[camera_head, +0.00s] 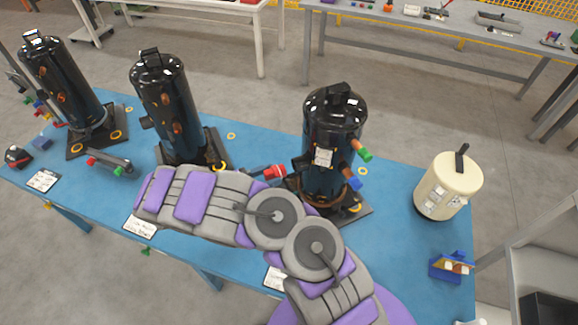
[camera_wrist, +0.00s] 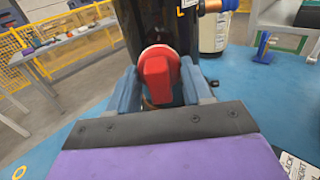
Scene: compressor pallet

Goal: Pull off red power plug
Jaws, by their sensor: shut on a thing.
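The red power plug (camera_wrist: 158,76) is in the middle of the wrist view, in front of the black compressor (camera_head: 331,140). My gripper (camera_wrist: 160,88) has its blue-grey fingers on both sides of the plug and is shut on it. The red plug also shows in the head view (camera_head: 275,172), at the left side of the compressor, partly hidden by my arm. The compressor stands upright on a dark base on the blue table (camera_head: 395,200). Whether the plug is still seated in its socket cannot be told.
Two more black compressors (camera_head: 172,110) (camera_head: 66,85) stand at the left. A cream tank (camera_head: 448,186) stands at the right, with a blue holder (camera_head: 450,266) near it. Green and blue fittings (camera_head: 362,152) stick out of the near compressor's right side. Workbenches (camera_head: 440,25) stand behind.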

